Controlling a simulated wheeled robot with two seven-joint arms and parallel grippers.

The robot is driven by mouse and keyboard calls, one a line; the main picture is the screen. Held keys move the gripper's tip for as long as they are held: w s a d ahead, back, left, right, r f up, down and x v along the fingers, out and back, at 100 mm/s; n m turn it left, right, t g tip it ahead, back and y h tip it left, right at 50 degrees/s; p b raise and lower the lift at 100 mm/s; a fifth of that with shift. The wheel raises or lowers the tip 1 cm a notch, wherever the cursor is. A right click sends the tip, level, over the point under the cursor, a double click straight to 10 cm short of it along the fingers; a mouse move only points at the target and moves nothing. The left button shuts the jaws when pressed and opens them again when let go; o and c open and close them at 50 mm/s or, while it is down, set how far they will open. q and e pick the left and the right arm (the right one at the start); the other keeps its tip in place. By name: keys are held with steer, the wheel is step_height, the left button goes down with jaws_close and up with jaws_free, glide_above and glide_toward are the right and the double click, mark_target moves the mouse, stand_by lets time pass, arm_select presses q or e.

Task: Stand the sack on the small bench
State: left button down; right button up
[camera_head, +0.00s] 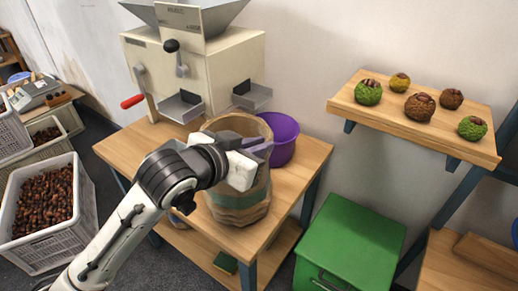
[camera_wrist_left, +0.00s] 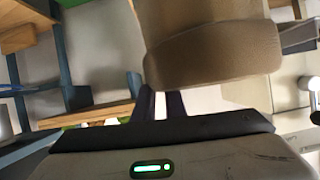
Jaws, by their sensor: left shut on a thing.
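The sack (camera_head: 238,207) is brown with a pale green band and an open, rolled top. It is upright at the front of the wooden bench (camera_head: 290,180); I cannot tell whether its base touches the top. My left gripper (camera_head: 262,150) is at the sack's upper right side, shut on it, and its hand covers part of the sack. In the left wrist view the sack (camera_wrist_left: 210,45) fills the upper middle, just beyond the fingers (camera_wrist_left: 162,105). My right gripper is not in view.
A cream machine (camera_head: 235,75) with a hopper and a red-handled lever stands at the back of the bench. A purple bucket (camera_head: 281,138) is close behind the sack. A green cabinet (camera_head: 345,240) stands right of the bench. Chestnut crates (camera_head: 75,205) are at left; a shelf (camera_head: 450,140) holds several husks.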

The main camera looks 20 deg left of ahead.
arm_select(q)
steer(key=shift+f, duration=0.15)
steer(key=c, duration=1.8)
jaws_free()
steer(key=shift+f, duration=0.15)
